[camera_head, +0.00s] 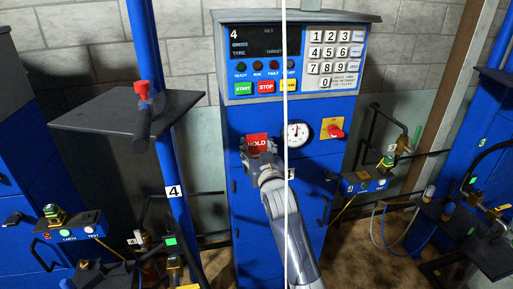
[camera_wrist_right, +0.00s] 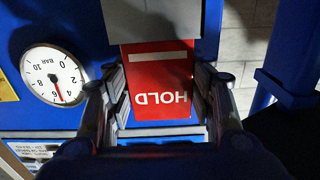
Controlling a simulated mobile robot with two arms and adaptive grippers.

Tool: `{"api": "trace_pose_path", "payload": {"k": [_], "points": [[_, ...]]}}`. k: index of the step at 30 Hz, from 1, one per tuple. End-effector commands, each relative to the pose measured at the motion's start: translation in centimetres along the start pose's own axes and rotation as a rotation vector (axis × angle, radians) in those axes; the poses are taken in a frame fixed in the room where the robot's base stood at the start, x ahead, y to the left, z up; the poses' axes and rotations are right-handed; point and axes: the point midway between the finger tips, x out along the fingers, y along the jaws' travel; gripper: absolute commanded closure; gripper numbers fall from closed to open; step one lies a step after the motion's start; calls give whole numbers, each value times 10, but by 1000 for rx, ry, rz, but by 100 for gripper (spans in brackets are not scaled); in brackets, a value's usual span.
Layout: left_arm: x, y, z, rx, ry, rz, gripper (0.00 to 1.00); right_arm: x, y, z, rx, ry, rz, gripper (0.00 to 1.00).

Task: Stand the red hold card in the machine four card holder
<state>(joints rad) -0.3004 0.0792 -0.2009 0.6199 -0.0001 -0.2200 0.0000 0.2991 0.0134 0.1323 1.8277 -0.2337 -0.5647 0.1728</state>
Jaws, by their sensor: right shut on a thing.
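The red hold card (camera_head: 257,141) is upright against the blue front of machine four (camera_head: 236,125), left of the round gauge. My right gripper (camera_head: 263,164) is shut on it from the front. In the right wrist view the card (camera_wrist_right: 160,88) appears upside down between the two fingers (camera_wrist_right: 160,105). A grey piece (camera_wrist_right: 152,20), seemingly the card holder, covers the card's lower end. I cannot tell whether the card sits inside it or only behind it. In the head view my gripper hides that area. My left gripper is not in view.
The gauge (camera_head: 298,132) and a red knob (camera_head: 336,131) on a yellow plate sit right of the card. The keypad (camera_head: 334,52) is above. A thin white vertical line (camera_head: 285,210) crosses before the machine.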

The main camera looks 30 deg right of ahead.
Motion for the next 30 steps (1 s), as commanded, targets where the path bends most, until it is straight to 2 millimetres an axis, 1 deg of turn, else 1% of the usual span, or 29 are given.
{"api": "trace_pose_path", "payload": {"k": [30], "points": [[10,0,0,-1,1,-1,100,0,0,18,0,0,0,71]]}}
